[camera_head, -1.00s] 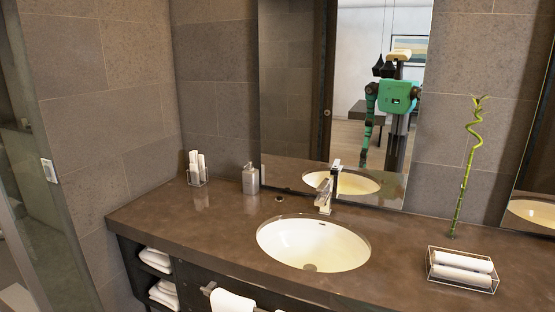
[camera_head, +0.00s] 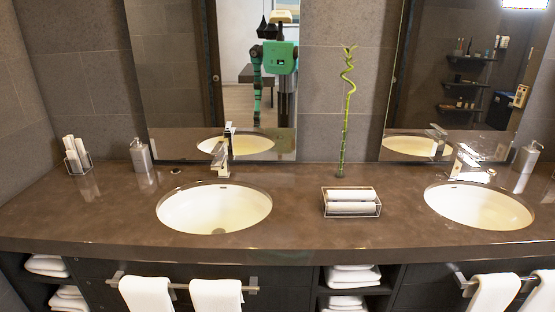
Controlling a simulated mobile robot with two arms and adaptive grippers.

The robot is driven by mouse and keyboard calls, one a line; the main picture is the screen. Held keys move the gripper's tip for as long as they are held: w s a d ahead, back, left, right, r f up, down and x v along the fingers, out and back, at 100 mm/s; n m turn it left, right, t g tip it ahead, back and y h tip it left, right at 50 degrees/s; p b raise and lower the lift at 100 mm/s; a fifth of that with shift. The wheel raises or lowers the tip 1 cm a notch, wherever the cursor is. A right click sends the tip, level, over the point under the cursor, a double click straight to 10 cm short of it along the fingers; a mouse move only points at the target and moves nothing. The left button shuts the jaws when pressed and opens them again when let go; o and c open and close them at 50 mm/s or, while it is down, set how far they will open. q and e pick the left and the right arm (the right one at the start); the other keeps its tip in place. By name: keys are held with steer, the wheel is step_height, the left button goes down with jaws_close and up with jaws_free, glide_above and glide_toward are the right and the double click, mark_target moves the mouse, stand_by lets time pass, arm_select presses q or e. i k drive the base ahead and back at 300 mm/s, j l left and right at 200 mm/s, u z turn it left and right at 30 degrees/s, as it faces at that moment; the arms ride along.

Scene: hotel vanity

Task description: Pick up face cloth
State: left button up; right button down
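Two rolled white cloths (camera_head: 350,207), which look like face cloths, lie in a clear, thin-framed tray (camera_head: 378,209) on the counter between the two sinks. More small white rolled items (camera_head: 76,152) stand upright in a clear holder (camera_head: 85,163) at the counter's left end; I cannot tell whether these are cloths. Neither of my grippers shows directly in the head view. A reflection of my body (camera_head: 274,58) shows in the mirror, too small to read the gripper states.
The brown counter (camera_head: 290,232) holds a left sink (camera_head: 213,209), a right sink (camera_head: 478,207), faucets, soap dispensers (camera_head: 142,156) and a tall green bamboo stem (camera_head: 345,120) behind the tray. White towels (camera_head: 147,295) hang on bars below, and folded towels (camera_head: 352,277) fill the shelves.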

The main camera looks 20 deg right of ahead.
mark_target(360, 195)
steer(key=z, duration=1.2)
